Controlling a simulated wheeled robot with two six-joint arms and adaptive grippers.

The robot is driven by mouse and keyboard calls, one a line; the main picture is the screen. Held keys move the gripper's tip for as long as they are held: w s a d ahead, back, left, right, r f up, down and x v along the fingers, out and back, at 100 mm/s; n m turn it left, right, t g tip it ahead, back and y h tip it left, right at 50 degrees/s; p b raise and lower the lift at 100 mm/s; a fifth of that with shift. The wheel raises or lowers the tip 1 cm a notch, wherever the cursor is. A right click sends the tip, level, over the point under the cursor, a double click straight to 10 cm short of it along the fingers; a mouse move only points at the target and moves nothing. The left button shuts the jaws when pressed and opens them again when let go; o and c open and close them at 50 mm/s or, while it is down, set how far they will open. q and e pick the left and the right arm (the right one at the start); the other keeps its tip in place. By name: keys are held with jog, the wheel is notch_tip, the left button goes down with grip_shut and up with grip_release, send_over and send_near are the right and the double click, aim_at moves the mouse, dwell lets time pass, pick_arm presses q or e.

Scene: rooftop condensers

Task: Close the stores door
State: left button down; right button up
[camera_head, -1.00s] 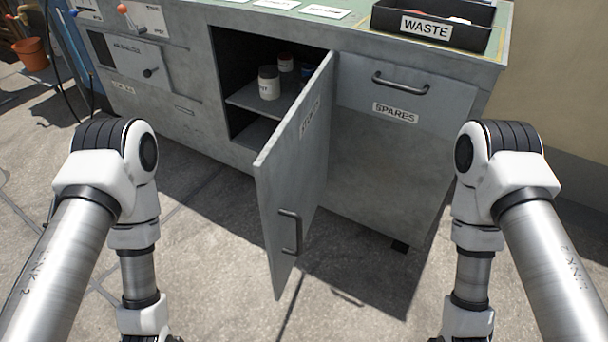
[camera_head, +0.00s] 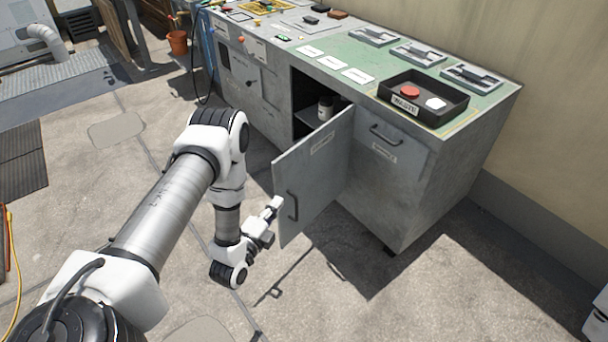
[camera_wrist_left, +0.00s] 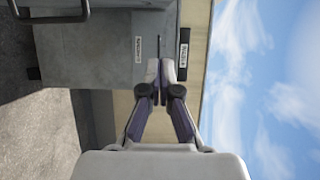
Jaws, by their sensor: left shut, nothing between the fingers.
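The stores door (camera_head: 318,170) is a grey panel standing wide open from the workbench cabinet. Its dark vertical handle (camera_head: 292,205) is near the free edge and also shows at the upper left of the left wrist view (camera_wrist_left: 50,18). My left gripper (camera_head: 276,205) is just left of the door's free edge, at about handle height. In the left wrist view the fingers (camera_wrist_left: 160,78) are together with nothing between them. Whether they touch the door or handle is unclear. My right gripper is out of view.
A shelf with a jar (camera_head: 325,108) shows inside the open compartment. The shut spares drawer (camera_head: 388,150) is right of the door, under the black waste tray (camera_head: 450,112). The paved floor left of and before the door is clear.

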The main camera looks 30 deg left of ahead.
aim_at(282, 175)
pick_arm(q)
jog(key=w+a, duration=0.1)
jog(key=w, duration=0.2)
jog(key=w+a+b, duration=0.1)
jog(key=w+a, duration=0.1)
jog(key=w, duration=0.2)
jog(key=w+a, duration=0.1)
jog(key=w, duration=0.3)
jog(key=shift+a+f, duration=0.15)
jog(key=shift+f, duration=0.2)
jog(key=shift+a, duration=0.3)
